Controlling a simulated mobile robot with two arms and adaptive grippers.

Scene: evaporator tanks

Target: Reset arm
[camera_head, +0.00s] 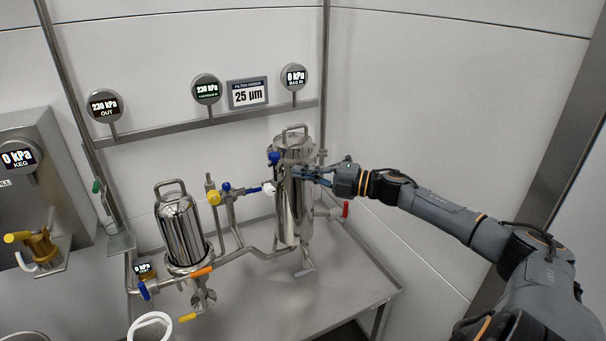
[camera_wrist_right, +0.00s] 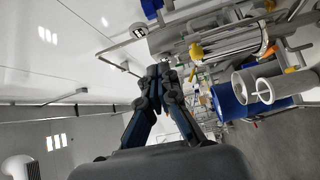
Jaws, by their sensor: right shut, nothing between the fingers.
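My right arm reaches in from the right in the head view. Its gripper (camera_head: 300,172) is at the upper part of the tall steel filter housing (camera_head: 293,212), in front of it as seen from the head. Whether it touches the housing cannot be told. In the right wrist view the fingers (camera_wrist_right: 159,72) come together at their tips, with nothing held between them. My left gripper is not in view.
A shorter steel housing (camera_head: 179,232) with pipes and coloured valve handles stands on the steel table (camera_head: 345,290). Gauges (camera_head: 207,89) line the wall rail. A white bucket (camera_head: 151,326) is at the bottom edge. The wrist view shows a blue drum (camera_wrist_right: 228,102).

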